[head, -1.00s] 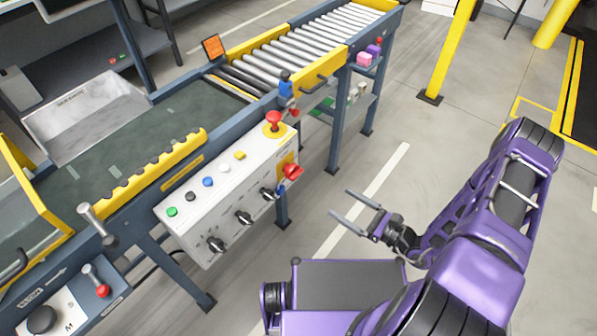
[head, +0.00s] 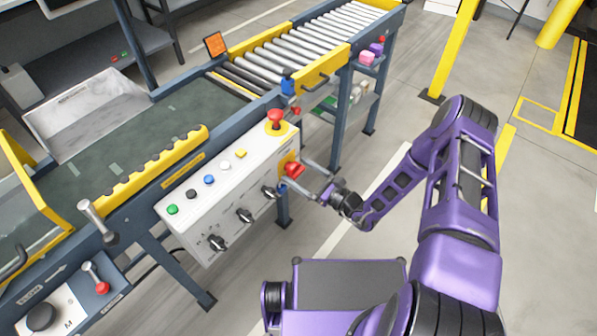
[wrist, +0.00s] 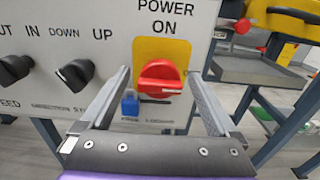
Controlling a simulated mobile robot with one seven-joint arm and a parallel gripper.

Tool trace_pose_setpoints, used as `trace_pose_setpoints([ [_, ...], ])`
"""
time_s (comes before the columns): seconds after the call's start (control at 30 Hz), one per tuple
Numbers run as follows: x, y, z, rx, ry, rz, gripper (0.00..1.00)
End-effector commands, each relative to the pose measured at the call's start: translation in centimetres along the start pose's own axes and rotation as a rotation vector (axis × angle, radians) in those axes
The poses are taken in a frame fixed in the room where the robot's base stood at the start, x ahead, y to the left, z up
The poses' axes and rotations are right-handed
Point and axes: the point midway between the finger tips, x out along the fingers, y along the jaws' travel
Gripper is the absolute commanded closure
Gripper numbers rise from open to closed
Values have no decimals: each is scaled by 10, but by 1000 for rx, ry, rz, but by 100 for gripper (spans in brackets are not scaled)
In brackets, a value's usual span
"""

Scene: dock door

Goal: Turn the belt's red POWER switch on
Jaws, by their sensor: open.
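The red POWER switch (wrist: 160,78) sits on a yellow plate (wrist: 177,50) on the white control panel, under the words POWER ON. Its grip bar lies roughly level in the wrist view. The switch also shows at the panel's right end in the head view (head: 293,169). A small blue padlock-like piece (wrist: 130,104) is just below and left of the switch; I cannot tell whether it is attached to it. My gripper (wrist: 157,74) is open and faces the panel, one finger on each side of the switch. I cannot tell whether either finger touches it.
Black knobs (wrist: 76,74) are to the left on the white panel (head: 225,195). A red mushroom button (head: 276,116) on a yellow base is above the switch. The roller conveyor (head: 300,50) runs behind.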

Motion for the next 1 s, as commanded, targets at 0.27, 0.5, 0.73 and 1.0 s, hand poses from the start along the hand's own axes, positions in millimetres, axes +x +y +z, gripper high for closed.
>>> trace_pose_setpoints([
  [0.27, 6, 0, 0, 0, 0, -1, 5],
  [0.5, 5, 0, 0, 0, 0, -1, 32],
  [0.73, 5, 0, 0, 0, 1, -1, 73],
  [1.0, 5, 0, 0, -9, 1, 0, 91],
])
